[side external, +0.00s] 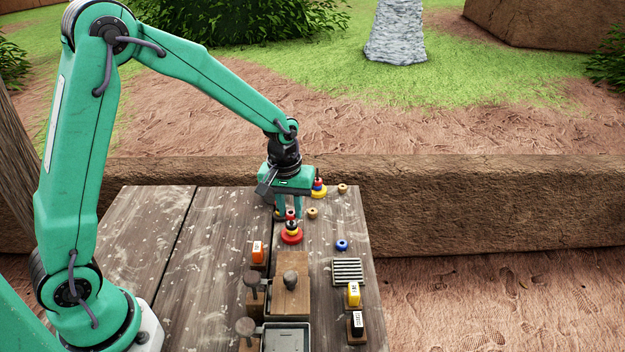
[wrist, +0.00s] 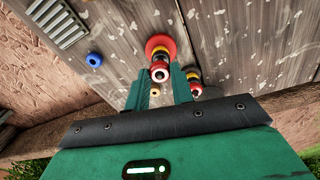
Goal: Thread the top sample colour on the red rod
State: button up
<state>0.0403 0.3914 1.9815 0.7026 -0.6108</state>
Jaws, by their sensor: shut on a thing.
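The red rod's stand (side external: 291,237) has a wide red base with a yellow ring low on it. The base also shows in the wrist view (wrist: 160,45). My gripper (side external: 289,212) is over this rod, shut on a small red ring (wrist: 159,72). The ring looks lined up with the rod; I cannot tell whether the rod's tip is inside it. A coloured stack with a yellow base (side external: 319,192), blue and red above, stands behind to the right. Another red-topped stack (wrist: 195,86) is partly hidden by a finger in the wrist view.
A blue ring (side external: 341,245) and two tan rings, one near (side external: 312,212) and one far (side external: 342,188), lie on the wooden table. An orange labelled block (side external: 258,252), a wooden block (side external: 291,295), a grille (side external: 347,271) and a grey tray (side external: 286,338) occupy the front.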

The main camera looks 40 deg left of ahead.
jog(key=o, duration=1.4)
jog(key=shift+c, duration=0.2)
jog(key=shift+r, duration=0.2)
jog(key=shift+r, duration=3.35)
